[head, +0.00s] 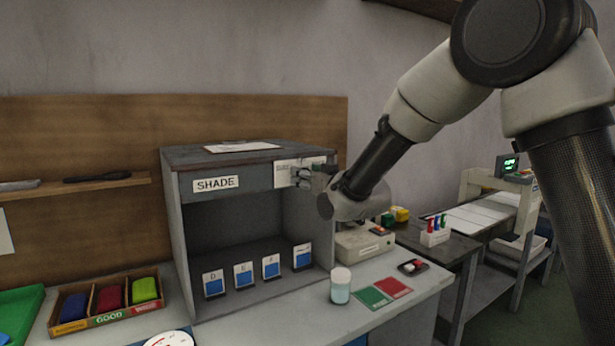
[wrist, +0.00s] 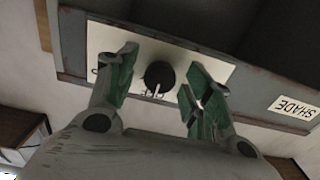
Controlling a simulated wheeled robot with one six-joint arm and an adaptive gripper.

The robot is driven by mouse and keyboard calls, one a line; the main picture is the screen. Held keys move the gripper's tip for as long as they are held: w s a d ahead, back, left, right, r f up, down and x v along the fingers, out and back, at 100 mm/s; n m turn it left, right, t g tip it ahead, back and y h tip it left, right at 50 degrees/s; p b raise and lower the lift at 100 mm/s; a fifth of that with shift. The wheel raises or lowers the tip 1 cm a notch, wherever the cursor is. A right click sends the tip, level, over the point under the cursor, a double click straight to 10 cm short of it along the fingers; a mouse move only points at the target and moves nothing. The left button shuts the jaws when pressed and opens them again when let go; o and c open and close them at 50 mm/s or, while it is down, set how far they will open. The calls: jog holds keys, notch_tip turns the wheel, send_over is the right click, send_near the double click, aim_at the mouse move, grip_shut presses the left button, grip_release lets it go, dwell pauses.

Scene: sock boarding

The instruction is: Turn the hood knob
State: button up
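The hood (head: 178,230) is a grey open-fronted box with a SHADE label (head: 215,184) on its front. A pale plate (wrist: 215,67) is fixed on the front rail at the right. The black round hood knob (wrist: 159,75) with a white pointer mark sits on that plate in the wrist view. My gripper (wrist: 160,78) is open, with one green-padded finger on each side of the knob and gaps between. In the head view my gripper (head: 312,178) is at the plate and hides the knob.
Several cards with blue samples (head: 243,275) stand inside the hood. A jar (head: 341,286), green and red swatches (head: 382,292) and a small device (head: 362,243) are on the counter to the right. A bin of folded socks (head: 104,307) is at left.

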jog(key=v, duration=1.2)
jog(key=s+d+f+g+h, duration=0.1)
jog(key=s+f+g+h, duration=0.15)
jog(key=f, duration=0.35)
jog(key=s+d+f+g+h, duration=0.1)
jog(key=d+f+g, duration=0.15)
jog(key=f, duration=0.35)
jog(key=s+d+f+g+h, duration=0.3)
jog(key=s+d+g, duration=0.1)
jog(key=s+d, duration=0.3)
jog(key=s+d+r+m+h, duration=0.1)
jog(key=s+d+r+m, duration=0.2)
jog(key=s+d, duration=0.7)
jog(key=s+d+r+m+g+h, duration=0.1)
jog(key=s+d+r, duration=0.4)
jog(key=s+d, duration=0.5)
jog(key=d+m+h, duration=0.1)
jog(key=d+m, duration=0.1)
jog(key=d, duration=0.1)
jog(key=shift+s+r+m+g, duration=0.2)
jog(key=shift+r+m+g, duration=0.1)
jog(key=shift+r+m, duration=0.1)
